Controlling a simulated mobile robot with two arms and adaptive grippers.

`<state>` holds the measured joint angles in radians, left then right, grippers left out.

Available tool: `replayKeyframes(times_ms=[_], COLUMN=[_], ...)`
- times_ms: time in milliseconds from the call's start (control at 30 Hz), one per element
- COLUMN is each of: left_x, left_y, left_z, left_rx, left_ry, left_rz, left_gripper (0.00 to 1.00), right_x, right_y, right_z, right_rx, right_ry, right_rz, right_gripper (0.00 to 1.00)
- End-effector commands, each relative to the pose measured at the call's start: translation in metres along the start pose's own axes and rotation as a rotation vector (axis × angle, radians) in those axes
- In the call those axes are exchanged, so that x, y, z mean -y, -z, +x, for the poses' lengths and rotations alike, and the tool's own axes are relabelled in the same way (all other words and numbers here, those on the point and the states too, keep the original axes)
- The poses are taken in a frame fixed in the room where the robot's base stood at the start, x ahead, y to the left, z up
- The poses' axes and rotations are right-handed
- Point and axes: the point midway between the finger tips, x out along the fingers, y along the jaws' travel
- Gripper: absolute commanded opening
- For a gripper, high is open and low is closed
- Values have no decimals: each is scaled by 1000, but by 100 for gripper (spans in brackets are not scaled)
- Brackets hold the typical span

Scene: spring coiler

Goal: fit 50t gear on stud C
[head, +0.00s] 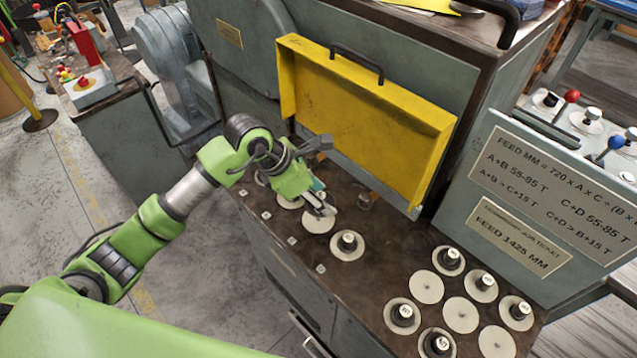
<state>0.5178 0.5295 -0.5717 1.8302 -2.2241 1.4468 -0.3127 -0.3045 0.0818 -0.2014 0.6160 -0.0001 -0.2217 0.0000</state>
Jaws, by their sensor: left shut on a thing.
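My left gripper (324,208) reaches down over the row of stations below the raised yellow cover. It is shut on a gear's hub, which its fingers mostly hide. A pale round disc (316,223) shows directly under the fingertips; I cannot tell whether it is the held gear or a plate beneath it. Just right of it stands a pale disc with a dark knob (347,243). Another pale disc (288,202) lies to the left, partly behind the gripper. The station labels and tooth counts are too small to read. My right gripper is not in view.
Several dark-knobbed gears, such as one (450,258), stand at the bench's right end among bare pale discs (460,315). The yellow cover (365,110) is raised behind the row. A sign panel (550,190) stands at right, giving feed rules and "FEED 1425 MM".

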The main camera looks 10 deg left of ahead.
Motion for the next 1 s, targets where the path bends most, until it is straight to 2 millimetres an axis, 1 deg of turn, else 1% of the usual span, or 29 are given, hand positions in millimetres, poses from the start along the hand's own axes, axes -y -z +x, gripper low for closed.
replayKeyframes(times_ms=[33,100,200,467,867,1000], left_x=[-2,-5,-8,-8,-8,-8], left_y=[-2,-1,1,8,27,31], left_z=[-3,-3,-2,11,44,50], left_rx=[4,3,2,1,0,1], left_ry=[-19,-37,-49,-48,-49,-49], left_rz=[-33,-65,-84,-85,-82,-82], left_gripper=[12,12,12,12,12,12], right_x=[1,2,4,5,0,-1], right_y=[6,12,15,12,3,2], right_z=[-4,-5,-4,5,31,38], right_rx=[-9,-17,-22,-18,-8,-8], right_ry=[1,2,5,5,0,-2], right_rz=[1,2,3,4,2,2], right_gripper=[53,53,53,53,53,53])
